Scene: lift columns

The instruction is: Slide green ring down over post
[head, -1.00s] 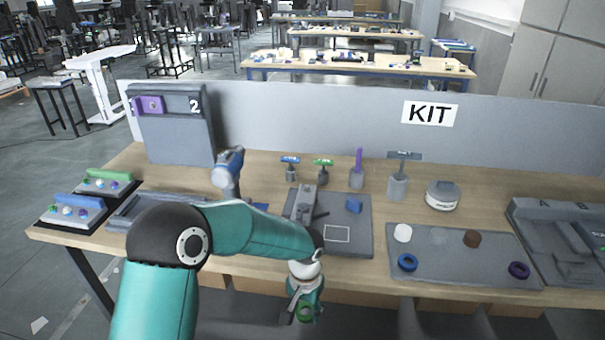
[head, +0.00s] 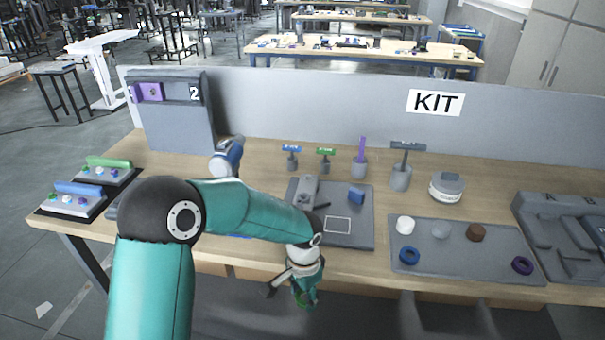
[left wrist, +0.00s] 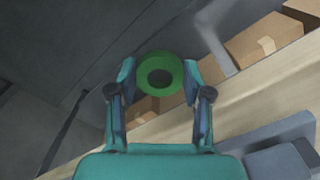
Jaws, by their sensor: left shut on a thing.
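The green ring (left wrist: 145,88) is between the fingertips of my left gripper (left wrist: 160,76) in the left wrist view, its hole showing. In the head view, my left gripper (head: 300,291) hangs in front of the table's front edge, and only a little green of the ring (head: 303,300) shows. The gripper is shut on the ring, which is clear of the table. I cannot tell which thing is the post; short white, grey and brown cylinders stand on a grey tray (head: 440,270) to the right, apart from the ring. My right gripper is not in view.
A blue ring (head: 409,256) and a purple ring (head: 522,265) lie on the tray. A grey board with a blue block (head: 356,196) lies behind my arm. Holders with upright tools stand along the back. Cardboard boxes (left wrist: 264,39) show beneath the tabletop.

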